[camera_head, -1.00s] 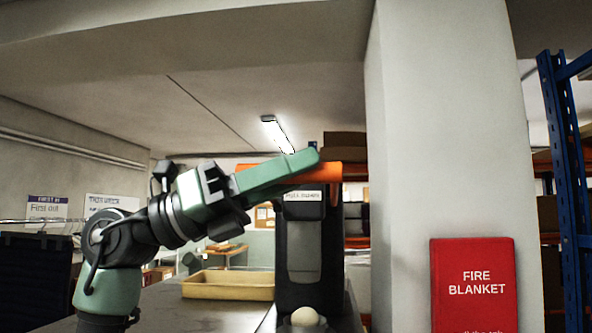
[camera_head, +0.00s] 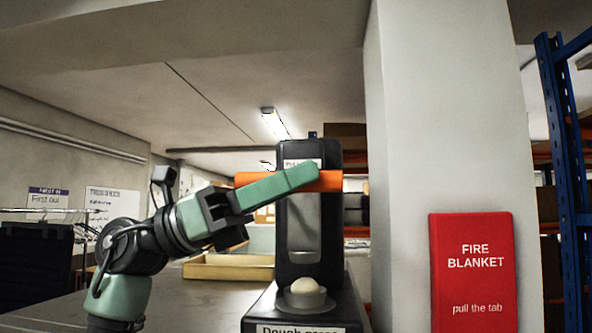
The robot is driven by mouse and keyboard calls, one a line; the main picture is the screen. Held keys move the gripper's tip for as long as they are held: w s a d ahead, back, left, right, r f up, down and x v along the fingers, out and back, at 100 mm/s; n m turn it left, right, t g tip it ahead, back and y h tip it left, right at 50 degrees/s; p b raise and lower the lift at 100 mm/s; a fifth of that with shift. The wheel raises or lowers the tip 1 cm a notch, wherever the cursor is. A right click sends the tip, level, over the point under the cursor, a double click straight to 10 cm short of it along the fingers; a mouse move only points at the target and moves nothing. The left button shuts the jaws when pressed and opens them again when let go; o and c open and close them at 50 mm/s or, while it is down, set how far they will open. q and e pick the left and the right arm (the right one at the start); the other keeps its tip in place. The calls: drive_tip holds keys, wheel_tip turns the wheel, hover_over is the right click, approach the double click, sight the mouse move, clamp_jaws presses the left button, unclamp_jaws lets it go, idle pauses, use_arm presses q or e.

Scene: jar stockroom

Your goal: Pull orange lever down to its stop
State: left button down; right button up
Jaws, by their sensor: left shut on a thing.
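The orange lever (camera_head: 330,181) is a horizontal bar across the front of the black dough press (camera_head: 297,262), a little below the top of its column. My left gripper (camera_head: 308,174) comes in from the left and is shut on the lever. Its green fingers lie along the bar and hide the middle of it; an orange end shows on each side. A pale ball of dough (camera_head: 305,286) sits in a round cup on the press base, under the lever and apart from it. My right gripper is not in view.
A shallow yellow tray (camera_head: 228,270) stands on the grey counter (camera_head: 190,305) left of the press. A pale pillar (camera_head: 450,130) with a red fire blanket box (camera_head: 472,268) stands close on the right. A blue rack post (camera_head: 562,180) is at the far right.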

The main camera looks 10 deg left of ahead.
use_arm(q)
wheel_tip(320, 180, down, 8)
drive_tip(key=w+m+g+b, duration=0.2)
drive_tip(key=m+b, duration=0.1)
drive_tip(key=shift+w+m+b, duration=0.2)
drive_tip(key=shift+m+b, duration=0.1)
drive_tip(key=shift+m, duration=0.1)
drive_tip(key=shift+r, duration=0.1)
drive_tip(key=c, duration=1.2)
unclamp_jaws()
drive_tip(key=b+v, duration=0.2)
drive_tip(key=v, duration=0.5)
drive_tip(key=shift+a+b, duration=0.3)
drive_tip(key=shift+a, duration=0.15)
